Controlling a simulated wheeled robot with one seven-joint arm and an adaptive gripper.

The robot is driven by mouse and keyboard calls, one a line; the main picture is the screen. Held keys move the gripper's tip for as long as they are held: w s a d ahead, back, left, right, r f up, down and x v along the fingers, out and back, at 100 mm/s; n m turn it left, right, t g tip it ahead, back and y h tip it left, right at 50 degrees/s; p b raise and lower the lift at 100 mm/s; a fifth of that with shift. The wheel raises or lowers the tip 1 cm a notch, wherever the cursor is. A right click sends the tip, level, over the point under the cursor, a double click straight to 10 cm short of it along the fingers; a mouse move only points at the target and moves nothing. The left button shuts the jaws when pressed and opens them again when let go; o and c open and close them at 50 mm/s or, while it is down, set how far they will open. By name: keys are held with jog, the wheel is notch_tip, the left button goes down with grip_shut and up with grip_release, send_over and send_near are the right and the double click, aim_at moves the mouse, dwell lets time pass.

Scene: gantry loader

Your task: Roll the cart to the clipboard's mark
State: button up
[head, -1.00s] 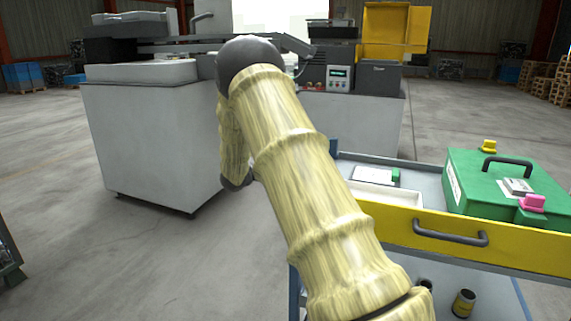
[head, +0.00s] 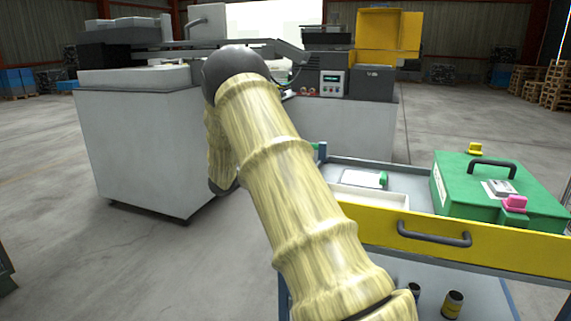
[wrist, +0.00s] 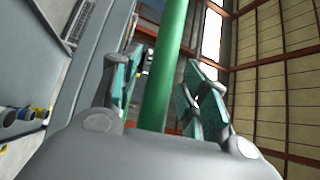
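The cart (head: 398,275) stands at the right in the head view, with a blue-grey frame and a yellow drawer front with a dark handle (head: 434,233). In the wrist view a green bar (wrist: 168,60) runs between the fingers of my gripper (wrist: 158,92). The fingers look spread around the bar, with a gap showing on the left side; contact on the right is unclear. I cannot tell whether the bar belongs to the cart. My gripper is hidden in the head view. I can make out neither a clipboard nor a floor mark.
A green case (head: 480,205) sits on the cart's top beside a white tray (head: 370,195) and a small white-and-green item (head: 360,178). Cans (head: 453,304) stand on the lower shelf. A large grey machine (head: 145,150) stands ahead. Open floor lies left and far right.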

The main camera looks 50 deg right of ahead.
jog(key=shift+a, duration=0.1)
jog(key=v, duration=1.2)
dwell(0.4)
